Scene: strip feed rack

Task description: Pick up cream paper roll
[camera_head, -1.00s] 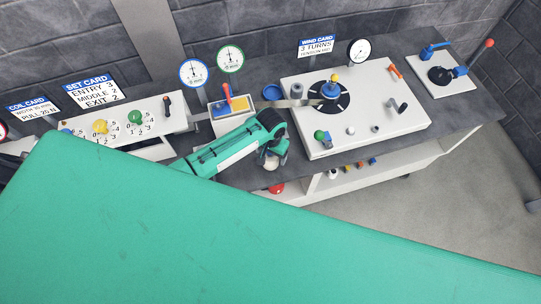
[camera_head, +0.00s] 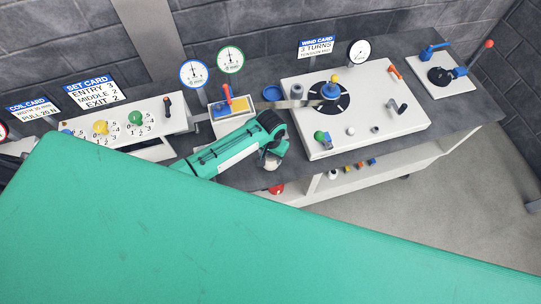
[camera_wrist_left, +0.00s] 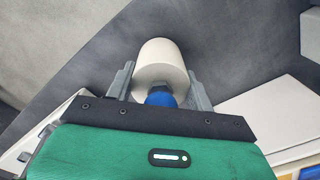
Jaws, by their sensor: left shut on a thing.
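The cream paper roll (camera_wrist_left: 160,62) is a pale cylinder with a blue knob-like end (camera_wrist_left: 160,97) facing my palm in the left wrist view. My left gripper (camera_wrist_left: 160,82) is shut on it, with a grey finger on each side. In the head view the roll (camera_head: 271,160) shows as a small pale shape at the end of my green left arm, partly hidden by the gripper (camera_head: 277,148). It is over the front part of the dark bench top; I cannot tell whether it touches the bench. My right gripper is not in view.
A white winding panel (camera_head: 397,134) with a black disc, knobs and cranks stands right of the gripper. A box with blue and yellow pads (camera_head: 238,105) and dial gauges (camera_head: 230,60) stand behind it. A knob panel (camera_head: 176,110) is left. A lower shelf (camera_head: 335,184) holds small coloured parts.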

